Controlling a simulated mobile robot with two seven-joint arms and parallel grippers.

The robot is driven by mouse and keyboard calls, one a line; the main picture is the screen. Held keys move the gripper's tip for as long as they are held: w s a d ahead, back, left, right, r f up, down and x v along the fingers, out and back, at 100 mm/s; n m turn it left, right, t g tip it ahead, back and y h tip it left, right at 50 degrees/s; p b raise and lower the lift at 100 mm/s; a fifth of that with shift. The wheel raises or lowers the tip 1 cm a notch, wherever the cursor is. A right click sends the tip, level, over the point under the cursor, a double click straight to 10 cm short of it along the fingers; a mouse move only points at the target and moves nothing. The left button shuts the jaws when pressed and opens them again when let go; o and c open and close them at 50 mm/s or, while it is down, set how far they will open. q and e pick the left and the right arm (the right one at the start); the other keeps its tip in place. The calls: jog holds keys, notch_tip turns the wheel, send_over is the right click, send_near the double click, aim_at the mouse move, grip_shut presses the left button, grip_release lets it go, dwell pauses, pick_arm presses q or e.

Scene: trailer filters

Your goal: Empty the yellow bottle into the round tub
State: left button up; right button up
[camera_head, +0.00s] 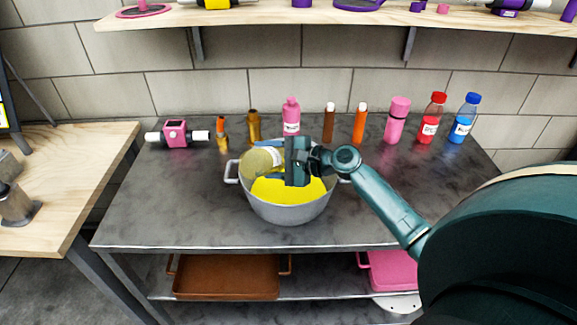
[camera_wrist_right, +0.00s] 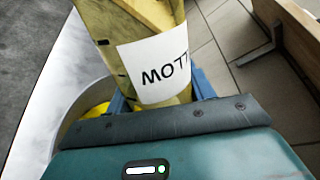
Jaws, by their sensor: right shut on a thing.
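The yellow bottle (camera_head: 258,163) is tipped on its side over the round grey tub (camera_head: 292,212), its body to the left of my right gripper (camera_head: 284,160). In the right wrist view the yellow bottle (camera_wrist_right: 125,25) fills the space between the blue fingers, with a white label reading "MOTT". My right gripper is shut on it. Yellow contents (camera_head: 290,190) cover the inside of the tub. I cannot tell whether any is still flowing or how much is left in the bottle. The bottle's mouth is hidden. My left gripper is not in view.
Behind the tub stand a pink bottle (camera_head: 291,117), brown and orange tubes, a pink flask (camera_head: 396,120), a red bottle (camera_head: 432,119) and a blue bottle (camera_head: 465,118). A pink device (camera_head: 175,134) lies back left. The dark table's (camera_head: 150,215) front left is clear.

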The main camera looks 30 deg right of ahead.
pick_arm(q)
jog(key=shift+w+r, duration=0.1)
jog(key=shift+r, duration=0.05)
pick_arm(e)
jog(key=shift+d+r, duration=0.1)
jog(key=shift+r, duration=0.1)
pick_arm(q)
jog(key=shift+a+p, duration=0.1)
jog(key=shift+p, duration=0.6)
pick_arm(e)
jog(key=shift+w+d+r+m+y, duration=0.3)
jog(key=shift+d+r+m+y, duration=0.15)
jog(key=shift+m, duration=0.45)
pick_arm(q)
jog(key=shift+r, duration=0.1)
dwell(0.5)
